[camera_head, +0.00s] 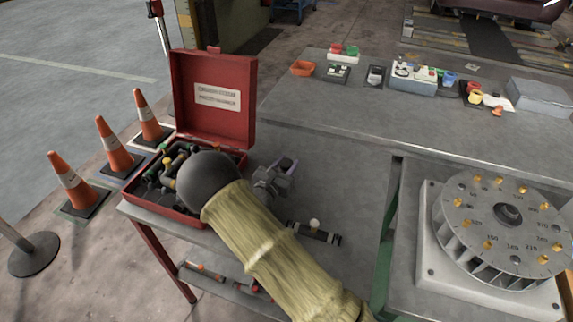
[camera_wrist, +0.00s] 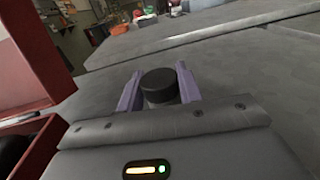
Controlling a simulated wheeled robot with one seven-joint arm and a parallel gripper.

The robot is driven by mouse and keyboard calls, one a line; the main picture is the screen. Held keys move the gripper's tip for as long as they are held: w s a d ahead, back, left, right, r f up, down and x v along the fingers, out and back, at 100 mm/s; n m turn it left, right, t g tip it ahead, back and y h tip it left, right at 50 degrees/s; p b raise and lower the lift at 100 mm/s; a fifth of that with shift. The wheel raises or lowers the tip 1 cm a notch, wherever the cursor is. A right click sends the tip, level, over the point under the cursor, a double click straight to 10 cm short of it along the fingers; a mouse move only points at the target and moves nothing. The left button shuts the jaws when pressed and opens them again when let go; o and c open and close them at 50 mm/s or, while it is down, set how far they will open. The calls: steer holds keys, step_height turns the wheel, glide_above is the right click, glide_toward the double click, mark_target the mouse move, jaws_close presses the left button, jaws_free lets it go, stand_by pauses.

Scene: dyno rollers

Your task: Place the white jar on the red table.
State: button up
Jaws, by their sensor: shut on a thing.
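My gripper (camera_head: 286,168) has purple fingers and is over the grey top of the table with red legs (camera_head: 160,250), just right of the red toolbox. In the wrist view, my gripper (camera_wrist: 159,91) is shut on a jar with a black lid (camera_wrist: 158,78). Only the lid and a little of its pale side show between the fingers. In the head view my gripper hides the jar. I cannot tell whether the jar's base touches the tabletop.
An open red toolbox (camera_head: 212,100) full of fittings stands left of my gripper. A black piece with a white knob (camera_head: 314,225) lies to the right. A larger grey table (camera_head: 345,115) with small containers is behind; a numbered round dial (camera_head: 480,222) stands at right.

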steer(key=shift+f, duration=0.1)
steer(key=o, duration=1)
steer(key=shift+s+a, duration=0.1)
steer(key=shift+s, duration=0.05)
steer(key=v, duration=1.1)
steer(key=shift+s+a, duration=0.15)
steer(key=shift+s, duration=0.15)
